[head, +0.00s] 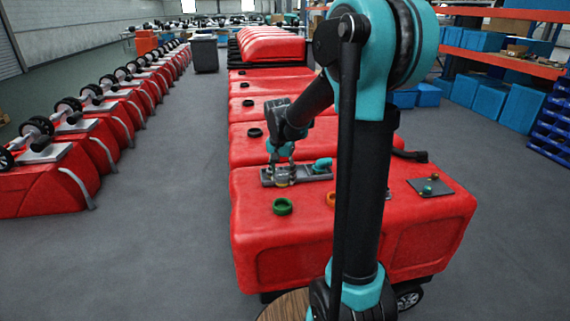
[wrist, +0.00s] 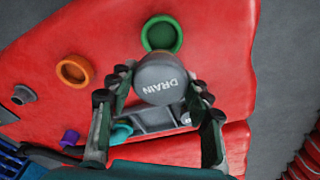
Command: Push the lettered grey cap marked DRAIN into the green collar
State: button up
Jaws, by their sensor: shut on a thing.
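The grey cap marked DRAIN (wrist: 160,80) sits between the fingers of my gripper (wrist: 155,92) in the wrist view, its lettered face towards the camera. My gripper is shut on it. The green collar (wrist: 162,34) is an open ring on the red tank, just beyond the cap in the wrist view; the cap overlaps its near edge in the picture. In the head view the green collar (head: 282,206) stands on the red tank top, in front of my gripper (head: 281,178), which is over the grey tray. The cap is apart from the collar.
An orange collar (wrist: 74,70) is on the same red tank (head: 300,245). A grey tray (head: 318,172) with a teal part (head: 322,164) lies behind the collars. A dark plate with small fittings (head: 430,187) is at the right. More red tanks stand behind.

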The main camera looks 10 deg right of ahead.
jog(key=shift+s+a+f, duration=0.15)
jog(key=shift+s+f, duration=0.2)
jog(key=shift+s, duration=0.1)
jog(key=shift+f, duration=2.85)
jog(key=shift+f, duration=0.4)
jog(key=shift+f, duration=0.25)
jog(key=shift+f, duration=0.75)
jog(key=o, duration=1.6)
jog(key=shift+r, duration=0.1)
jog(key=shift+r, duration=3.4)
